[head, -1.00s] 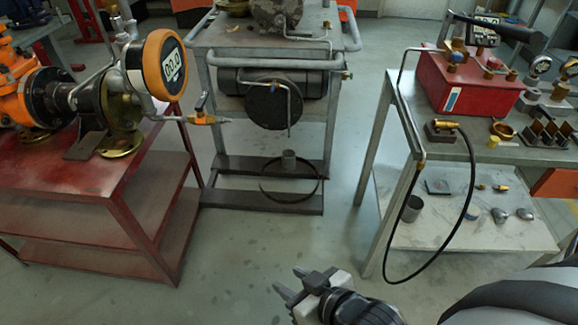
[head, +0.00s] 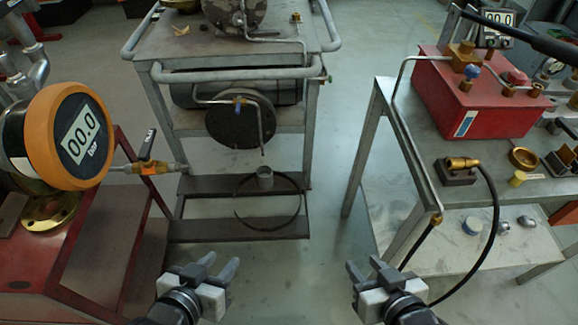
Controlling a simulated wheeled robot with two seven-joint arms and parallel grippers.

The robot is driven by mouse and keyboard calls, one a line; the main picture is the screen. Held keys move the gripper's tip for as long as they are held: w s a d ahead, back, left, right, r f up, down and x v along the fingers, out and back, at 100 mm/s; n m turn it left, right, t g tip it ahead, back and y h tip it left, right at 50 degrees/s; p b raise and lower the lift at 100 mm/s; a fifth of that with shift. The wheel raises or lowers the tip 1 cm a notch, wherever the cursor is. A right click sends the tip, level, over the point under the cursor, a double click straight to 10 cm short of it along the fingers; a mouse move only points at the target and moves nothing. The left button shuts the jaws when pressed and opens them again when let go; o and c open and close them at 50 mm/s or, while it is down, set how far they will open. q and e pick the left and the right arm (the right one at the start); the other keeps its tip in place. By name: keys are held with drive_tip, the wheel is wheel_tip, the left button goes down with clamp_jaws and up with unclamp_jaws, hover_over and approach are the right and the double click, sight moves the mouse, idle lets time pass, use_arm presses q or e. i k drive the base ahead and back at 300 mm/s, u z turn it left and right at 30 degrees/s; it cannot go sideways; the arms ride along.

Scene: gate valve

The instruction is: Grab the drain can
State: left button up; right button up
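A red table (head: 110,250) with an orange-ringed gauge (head: 70,135) and a valve pipe (head: 160,168) stands left. The right table (head: 400,115) holds a red box (head: 470,100); a black hose (head: 490,240) hangs from it. Floor between them is clear.

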sight(265, 173)
drive_tip(key=u, duration=0.25)
drive_tip(key=i, duration=0.85)
drive_tip(key=u, duration=0.85)
drive_tip(key=i, duration=0.35)
drive_tip(key=u, duration=0.4)
